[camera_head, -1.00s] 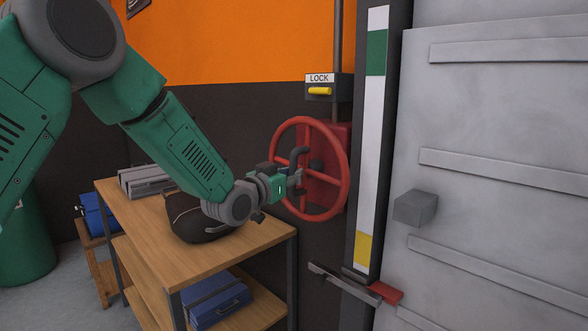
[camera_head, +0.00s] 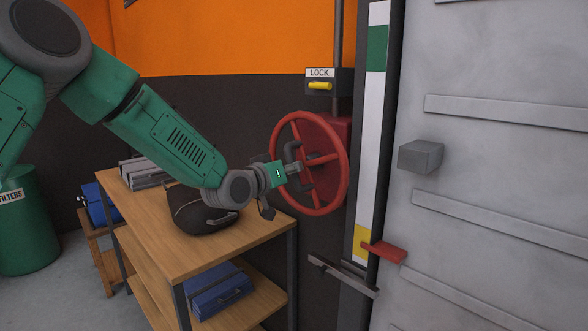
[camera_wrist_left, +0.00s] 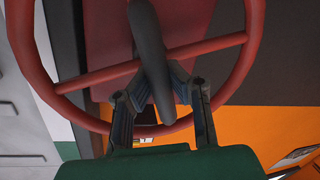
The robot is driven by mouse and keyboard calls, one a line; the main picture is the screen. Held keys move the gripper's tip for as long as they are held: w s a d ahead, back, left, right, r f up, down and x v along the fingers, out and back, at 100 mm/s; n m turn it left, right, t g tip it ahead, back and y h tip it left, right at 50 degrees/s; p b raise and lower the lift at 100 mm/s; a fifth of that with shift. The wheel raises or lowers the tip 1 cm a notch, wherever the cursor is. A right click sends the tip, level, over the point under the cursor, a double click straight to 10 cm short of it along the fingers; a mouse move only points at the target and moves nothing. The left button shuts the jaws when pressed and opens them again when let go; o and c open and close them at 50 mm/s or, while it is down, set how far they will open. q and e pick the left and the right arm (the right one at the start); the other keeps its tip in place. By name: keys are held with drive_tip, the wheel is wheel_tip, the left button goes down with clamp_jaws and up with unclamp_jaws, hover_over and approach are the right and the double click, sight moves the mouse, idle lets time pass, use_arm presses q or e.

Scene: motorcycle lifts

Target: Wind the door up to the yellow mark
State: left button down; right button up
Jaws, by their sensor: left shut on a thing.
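The grey ribbed door (camera_head: 490,160) fills the right side of the head view. The red handwheel (camera_head: 343,185) is on the wall left of the strip and also fills the wrist view (camera_wrist_left: 254,40). My left gripper (camera_head: 294,173) is at the wheel's left side. The wrist view shows its fingers closed around the wheel's dark handle (camera_wrist_left: 147,40). My right gripper is out of view.
A yellow lock lever (camera_head: 320,86) sits above the wheel under a LOCK label. A grey metal bar (camera_head: 342,275) sticks out below the strip. A wooden bench (camera_head: 165,255) with a dark bag (camera_head: 190,218) stands under my left arm. A grey block (camera_head: 421,156) juts from the door.

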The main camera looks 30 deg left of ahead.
use_arm(q)
drive_tip(key=shift+s+f, duration=0.1)
drive_tip(key=shift+f, duration=0.3)
drive_tip(key=c, duration=1.4)
unclamp_jaws()
drive_tip(key=shift+c, duration=0.2)
drive_tip(key=shift+a+r, duration=0.15)
drive_tip(key=shift+r, duration=0.05)
drive_tip(key=shift+s, duration=0.1)
drive_tip(key=s+a, duration=0.2)
drive_tip(key=s, duration=0.9)
drive_tip(key=shift+s+r, duration=0.2)
drive_tip(key=shift+r, duration=0.2)
